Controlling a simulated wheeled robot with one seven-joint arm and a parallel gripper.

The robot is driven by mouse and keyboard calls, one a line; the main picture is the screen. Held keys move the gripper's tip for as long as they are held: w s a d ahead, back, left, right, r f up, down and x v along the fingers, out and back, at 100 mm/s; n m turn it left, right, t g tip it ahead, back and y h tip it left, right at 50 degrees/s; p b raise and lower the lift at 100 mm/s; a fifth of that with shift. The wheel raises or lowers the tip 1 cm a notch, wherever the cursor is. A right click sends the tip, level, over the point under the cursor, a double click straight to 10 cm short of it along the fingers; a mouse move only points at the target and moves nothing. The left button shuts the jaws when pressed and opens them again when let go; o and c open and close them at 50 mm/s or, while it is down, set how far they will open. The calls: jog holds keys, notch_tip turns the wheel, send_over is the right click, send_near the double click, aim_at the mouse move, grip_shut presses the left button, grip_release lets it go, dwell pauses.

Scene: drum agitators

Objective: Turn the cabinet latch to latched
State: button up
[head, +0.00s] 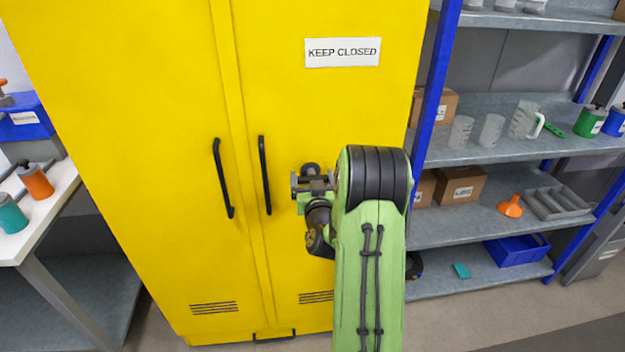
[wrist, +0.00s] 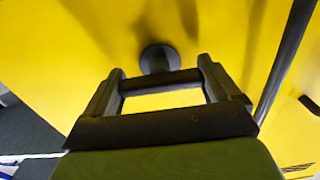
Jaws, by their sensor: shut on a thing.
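The yellow cabinet (head: 170,110) stands upright in front of me with both doors closed. Its latch (head: 311,169) is a dark round piece on the right door, right of the black door handles. In the wrist view, the latch (wrist: 158,57) shows a round base on the yellow door and a dark bar lying nearly level between my fingers. My gripper (head: 312,185) is at the latch, and in the wrist view my gripper (wrist: 160,76) has one finger at each end of this bar, shut on it. My arm and fingers partly hide the latch in the head view.
Two black door handles (head: 222,178) (head: 265,175) stand out left of my gripper. A blue-framed shelf (head: 490,225) with boxes and jugs is close on the right. A white-topped table (head: 60,200) with small containers stands at the left.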

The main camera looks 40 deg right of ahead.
jog(key=shift+m, duration=0.3)
jog(key=m, duration=0.3)
jog(key=shift+m, duration=0.4)
jog(key=m, duration=0.4)
jog(key=shift+m, duration=0.3)
jog(key=m, duration=0.4)
jog(key=shift+p, duration=0.4)
jog(key=shift+m, duration=2.5)
jog(key=o, duration=0.8)
